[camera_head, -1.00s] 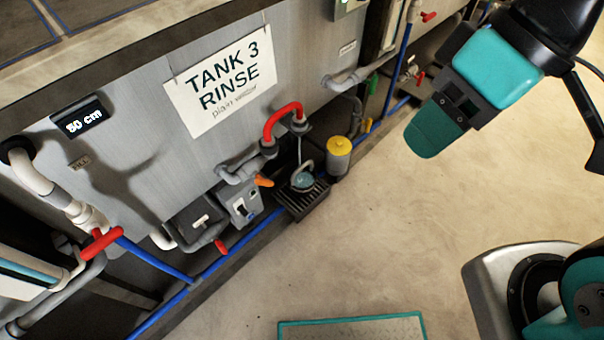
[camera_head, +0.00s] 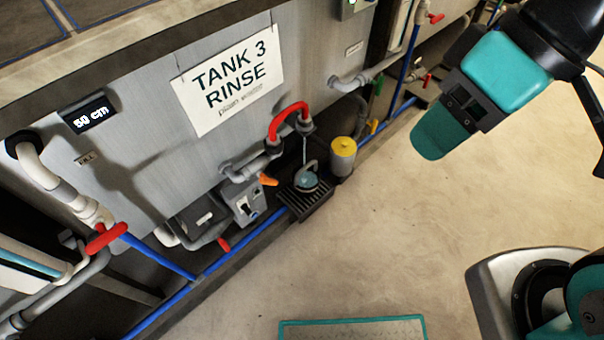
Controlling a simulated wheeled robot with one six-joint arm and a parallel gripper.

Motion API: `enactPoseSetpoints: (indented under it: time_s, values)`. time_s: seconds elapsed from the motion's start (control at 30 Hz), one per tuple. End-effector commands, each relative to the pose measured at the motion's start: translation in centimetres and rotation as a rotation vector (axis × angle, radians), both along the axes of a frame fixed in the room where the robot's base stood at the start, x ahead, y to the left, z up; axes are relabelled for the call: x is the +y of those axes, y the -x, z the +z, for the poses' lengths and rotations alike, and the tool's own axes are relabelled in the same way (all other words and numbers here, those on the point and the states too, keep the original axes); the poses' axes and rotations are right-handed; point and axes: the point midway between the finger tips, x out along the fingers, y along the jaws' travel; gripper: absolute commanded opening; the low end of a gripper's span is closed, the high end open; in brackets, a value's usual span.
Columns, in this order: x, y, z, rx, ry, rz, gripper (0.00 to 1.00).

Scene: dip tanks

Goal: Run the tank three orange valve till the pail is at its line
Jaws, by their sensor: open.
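The tank three (camera_head: 150,100) front carries a white sign (camera_head: 232,82) reading "TANK 3 RINSE". A small orange valve handle (camera_head: 268,180) sits low on its piping, beside a grey box. The pail (camera_head: 307,180) stands on a dark grate right of the orange handle, with its handle up and bluish contents; a thin pale stream seems to fall toward it from the pipe above. Its line is too small to see. My gripper (camera_head: 440,136) is open and empty at upper right, well apart from the valve and the pail.
A red curved pipe (camera_head: 288,120) rises above the grate. A yellow-topped canister (camera_head: 342,156) stands right of the pail. A red lever (camera_head: 105,239) and blue pipes (camera_head: 158,258) lie at left. Open floor (camera_head: 400,240) spans the middle. A teal-edged plate (camera_head: 352,328) lies at the bottom.

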Motion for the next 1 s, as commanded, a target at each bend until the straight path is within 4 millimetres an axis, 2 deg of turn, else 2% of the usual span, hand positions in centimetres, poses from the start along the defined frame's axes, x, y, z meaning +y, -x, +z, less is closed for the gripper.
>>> enactPoseSetpoints:
  time_s: [0.17, 0.3, 0.6, 1.0]
  values:
    - [1.3, -1.1, -4.5, -0.055, -0.055, 0.064, 0.49]
    - [3.6, -2.9, -10.2, -0.161, -0.147, 0.165, 0.49]
    - [8.7, -6.9, -21.2, -0.443, -0.340, 0.349, 0.49]
    - [13.6, -11.9, -35.1, -0.857, -0.497, 0.453, 0.49]
